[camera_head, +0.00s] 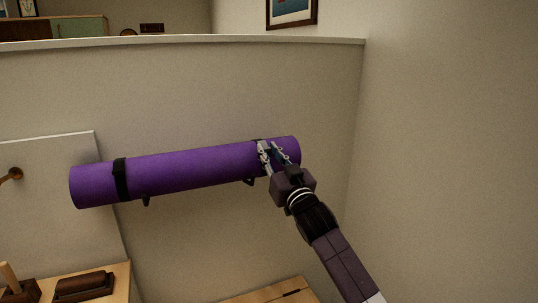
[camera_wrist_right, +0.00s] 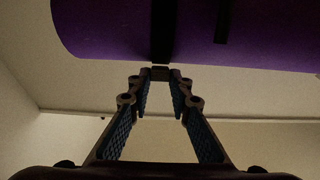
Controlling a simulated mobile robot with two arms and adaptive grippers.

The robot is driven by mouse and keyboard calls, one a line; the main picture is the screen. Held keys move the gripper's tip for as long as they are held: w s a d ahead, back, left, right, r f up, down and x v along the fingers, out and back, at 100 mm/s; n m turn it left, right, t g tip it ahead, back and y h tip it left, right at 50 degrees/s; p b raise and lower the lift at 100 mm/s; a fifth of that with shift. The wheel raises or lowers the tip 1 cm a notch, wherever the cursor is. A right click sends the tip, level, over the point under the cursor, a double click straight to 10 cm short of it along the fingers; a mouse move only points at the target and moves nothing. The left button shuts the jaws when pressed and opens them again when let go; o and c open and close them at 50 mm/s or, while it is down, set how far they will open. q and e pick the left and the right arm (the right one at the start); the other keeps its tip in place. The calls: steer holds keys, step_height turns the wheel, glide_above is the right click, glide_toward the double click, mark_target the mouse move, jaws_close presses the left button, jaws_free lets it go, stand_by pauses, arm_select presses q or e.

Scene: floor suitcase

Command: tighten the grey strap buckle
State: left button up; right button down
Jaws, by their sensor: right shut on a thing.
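A purple rolled mat (camera_head: 195,171) lies level in front of the wall, with a dark strap around each end. The left strap (camera_head: 121,180) shows fully; the right one is mostly hidden behind my right gripper (camera_head: 270,150). In the right wrist view, the dark strap (camera_wrist_right: 163,30) runs down the purple mat (camera_wrist_right: 105,30) to a small dark block (camera_wrist_right: 160,73), seemingly the buckle. My right gripper's fingertips (camera_wrist_right: 160,80) are closed in on this block from both sides, just below the mat. The strap looks near black, so its grey cannot be confirmed. My left gripper is out of view.
A pale board (camera_head: 60,195) with a round wooden knob (camera_head: 12,174) stands at the left behind the mat. A wooden surface (camera_head: 100,285) with dark wooden items is at lower left. The wall at right is bare.

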steer(key=c, duration=1.8)
jaws_free()
steer(key=shift+r, duration=0.1)
steer(key=shift+o, duration=0.2)
steer(key=v, duration=1.2)
